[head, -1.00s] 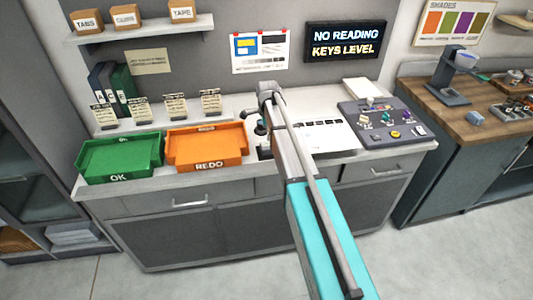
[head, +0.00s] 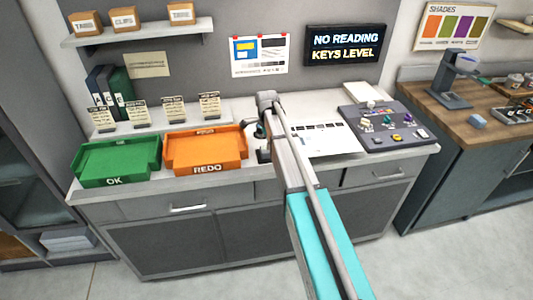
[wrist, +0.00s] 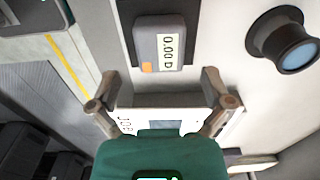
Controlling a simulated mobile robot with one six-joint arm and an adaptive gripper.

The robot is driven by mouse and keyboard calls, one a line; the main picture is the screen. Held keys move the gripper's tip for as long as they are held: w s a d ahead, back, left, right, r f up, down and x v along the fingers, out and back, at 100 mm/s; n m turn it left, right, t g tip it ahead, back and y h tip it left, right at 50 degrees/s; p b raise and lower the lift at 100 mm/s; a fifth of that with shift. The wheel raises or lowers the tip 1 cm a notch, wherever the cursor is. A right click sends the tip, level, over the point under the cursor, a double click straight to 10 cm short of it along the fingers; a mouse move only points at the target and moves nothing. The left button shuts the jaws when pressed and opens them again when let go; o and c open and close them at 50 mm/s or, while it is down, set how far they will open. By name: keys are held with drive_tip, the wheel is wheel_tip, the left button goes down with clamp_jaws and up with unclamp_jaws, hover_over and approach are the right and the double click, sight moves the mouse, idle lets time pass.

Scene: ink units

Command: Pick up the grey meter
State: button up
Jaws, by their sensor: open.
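The grey meter (wrist: 160,58) lies in a dark holder or patch at the top middle of the wrist view. Its pale display reads "0.00 D" and it has an orange button. My gripper (wrist: 162,92) is open and empty, its two fingers spread wide just below the meter in that view and apart from it. In the head view my gripper (head: 262,138) is over the counter, right of the orange REDO tray, partly hidden by my arm. I cannot make out the meter in the head view.
A black loupe-like cylinder (wrist: 285,40) stands right of the meter. A white card marked "JOB" (wrist: 125,122) lies beneath my gripper. The green OK tray (head: 115,160) and orange REDO tray (head: 205,152) are to the left. A control panel (head: 385,127) is to the right.

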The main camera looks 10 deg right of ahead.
sight(267, 150)
drive_tip(key=shift+f+b, duration=2.45)
drive_tip(key=shift+f, duration=0.15)
drive_tip(key=c, duration=1.1)
drive_tip(key=shift+r, duration=0.15)
wheel_tip(267, 150, up, 3)
drive_tip(key=p, duration=0.3)
drive_tip(key=shift+f, duration=0.2)
drive_tip(key=s+r+p, duration=1)
drive_tip(key=s, duration=0.4)
drive_tip(key=shift+r, duration=0.1)
